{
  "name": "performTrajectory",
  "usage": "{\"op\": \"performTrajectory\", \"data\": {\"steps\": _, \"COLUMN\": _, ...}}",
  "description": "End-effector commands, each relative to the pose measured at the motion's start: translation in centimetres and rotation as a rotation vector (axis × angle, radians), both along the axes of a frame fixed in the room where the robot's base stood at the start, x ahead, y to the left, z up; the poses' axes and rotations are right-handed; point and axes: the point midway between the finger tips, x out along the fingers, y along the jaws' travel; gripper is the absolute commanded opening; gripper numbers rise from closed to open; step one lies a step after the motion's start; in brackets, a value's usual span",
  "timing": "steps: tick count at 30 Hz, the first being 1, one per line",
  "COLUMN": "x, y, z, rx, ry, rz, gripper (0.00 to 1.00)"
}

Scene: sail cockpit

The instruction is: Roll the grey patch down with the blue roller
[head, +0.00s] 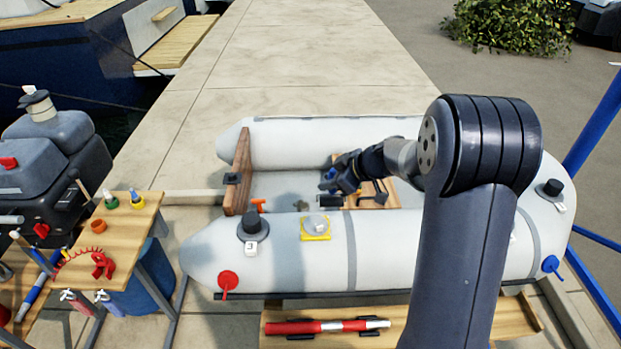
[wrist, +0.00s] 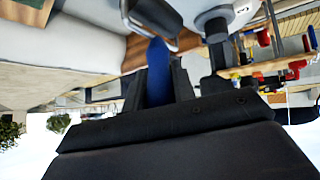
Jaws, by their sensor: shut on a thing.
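My gripper (head: 330,180) is over the inside of the grey inflatable dinghy (head: 385,242), beyond its near tube. In the wrist view my gripper (wrist: 160,90) is shut on the blue handle of the roller (wrist: 158,62). A dark, curved part shows at the handle's far end. In the head view only a small blue bit of the roller (head: 328,173) shows by the fingers. The round, pale grey patch (head: 316,222) lies on a yellow square on top of the near tube, below and left of my gripper. The roller is apart from the patch.
A black-capped fitting (head: 253,226) stands on the tube left of the patch. A wooden board (head: 238,170) crosses the dinghy at left. A small wooden workbench (head: 120,238) with bottles is further left. A red-and-white tube (head: 328,326) lies on the front plank.

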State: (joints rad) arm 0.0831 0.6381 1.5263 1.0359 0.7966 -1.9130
Motion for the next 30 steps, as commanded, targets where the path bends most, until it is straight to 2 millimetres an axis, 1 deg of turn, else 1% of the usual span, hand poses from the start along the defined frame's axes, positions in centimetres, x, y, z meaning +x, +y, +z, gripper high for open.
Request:
{"op": "performTrajectory", "data": {"steps": 1, "x": 0.3, "y": 1.8, "z": 0.0, "rx": -0.003, "ry": 0.001, "rz": 0.068, "gripper": 0.02}}
{"op": "performTrajectory", "data": {"steps": 3, "x": 0.3, "y": 3.5, "z": -0.1, "rx": -0.005, "ry": 0.004, "rz": 0.143, "gripper": 0.02}}
{"op": "performTrajectory", "data": {"steps": 5, "x": 0.3, "y": 4.5, "z": -0.2, "rx": -0.007, "ry": 0.007, "rz": 0.184, "gripper": 0.02}}
{"op": "performTrajectory", "data": {"steps": 7, "x": 0.3, "y": 5.0, "z": -0.3, "rx": -0.009, "ry": 0.008, "rz": 0.210, "gripper": 0.02}}
{"op": "performTrajectory", "data": {"steps": 11, "x": 0.3, "y": 5.1, "z": -1.3, "rx": -0.009, "ry": 0.010, "rz": 0.218, "gripper": 0.02}}
{"op": "performTrajectory", "data": {"steps": 21, "x": 0.3, "y": 5.1, "z": -4.7, "rx": -0.008, "ry": 0.009, "rz": 0.213, "gripper": 0.02}}
{"op": "performTrajectory", "data": {"steps": 25, "x": 0.3, "y": 5.1, "z": -5.5, "rx": -0.008, "ry": 0.009, "rz": 0.214, "gripper": 0.02}}
{"op": "performTrajectory", "data": {"steps": 30, "x": 0.3, "y": 5.1, "z": -6.0, "rx": -0.008, "ry": 0.009, "rz": 0.214, "gripper": 0.02}}
